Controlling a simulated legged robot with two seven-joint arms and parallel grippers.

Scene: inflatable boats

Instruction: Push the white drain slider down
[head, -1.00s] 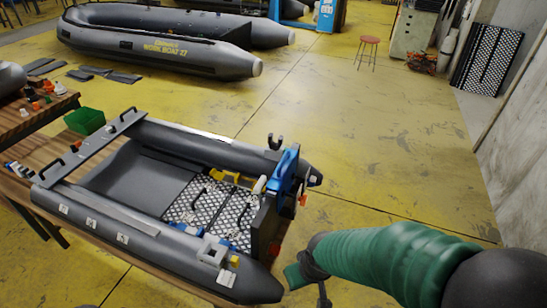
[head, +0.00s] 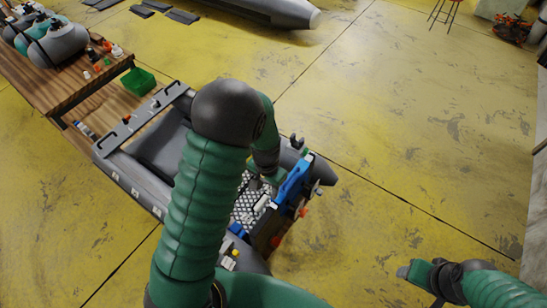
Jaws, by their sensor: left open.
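A small grey inflatable boat (head: 135,185) lies at centre-left, with a dark transom and blue parts (head: 292,180) at its right end. A small white piece (head: 262,203) sits by the transom's inner side; I cannot tell surely whether it is the drain slider. My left arm crosses in front of the boat and bends down. My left gripper (head: 261,180) is open over the boat near the transom, partly hidden by its own arm; contact cannot be told. My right gripper (head: 422,275) is at the lower right, away from the boat; its jaw gap is unclear.
A wooden table (head: 75,70) with tanks and small parts stands at upper left. A green bin (head: 138,81) is near its edge. Another grey boat (head: 270,10) lies at the top.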

